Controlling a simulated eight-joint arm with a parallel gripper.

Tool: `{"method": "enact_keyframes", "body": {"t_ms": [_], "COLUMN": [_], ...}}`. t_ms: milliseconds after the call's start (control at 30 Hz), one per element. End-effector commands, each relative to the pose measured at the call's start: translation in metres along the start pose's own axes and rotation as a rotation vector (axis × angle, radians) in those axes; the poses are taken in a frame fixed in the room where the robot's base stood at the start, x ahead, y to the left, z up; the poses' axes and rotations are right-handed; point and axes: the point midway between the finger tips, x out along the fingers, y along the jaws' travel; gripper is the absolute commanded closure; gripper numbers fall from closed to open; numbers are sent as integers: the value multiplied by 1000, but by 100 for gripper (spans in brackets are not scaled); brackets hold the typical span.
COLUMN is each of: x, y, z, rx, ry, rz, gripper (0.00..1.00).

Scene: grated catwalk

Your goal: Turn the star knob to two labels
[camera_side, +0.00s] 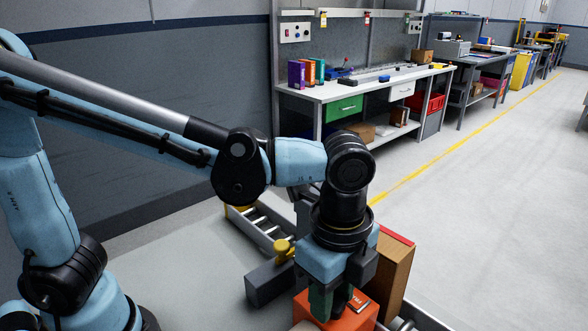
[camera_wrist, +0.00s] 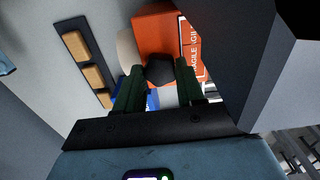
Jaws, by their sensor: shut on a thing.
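My gripper (camera_side: 332,297) points down over an orange box (camera_side: 308,308) at the bottom of the side view. In the wrist view its two dark green fingers (camera_wrist: 160,80) stand on either side of a dark, faceted knob (camera_wrist: 160,69) and are shut on it. The knob's lobes and any pointer mark are too dark to make out. The orange box (camera_wrist: 158,27) lies behind the knob there, with a red and white label (camera_wrist: 188,50) at its right side. The label's print is only partly readable. In the side view the fingers hide most of the knob.
A brown carton (camera_side: 395,277) stands close to the right of my gripper. A yellow knob (camera_side: 284,247) sits by a grey block (camera_side: 270,284) to the left, near a roller track (camera_side: 262,228). Workbenches (camera_side: 350,88) line the back wall.

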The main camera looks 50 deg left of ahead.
Motion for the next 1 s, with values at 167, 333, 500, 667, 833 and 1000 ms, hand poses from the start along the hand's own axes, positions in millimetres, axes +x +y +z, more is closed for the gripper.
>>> {"method": "enact_keyframes", "body": {"t_ms": [167,333,500,667,833,1000], "x": [-1,-1,-1,0,0,-1], "y": [0,0,0,0,0,0], "z": [0,0,0,0,0,0], "rx": [23,27,26,25,25,25], "ry": [-1,-1,-1,-1,-1,0], "rz": [2,2,2,2,1,0], "gripper": [92,92,92,44,37,37]}}
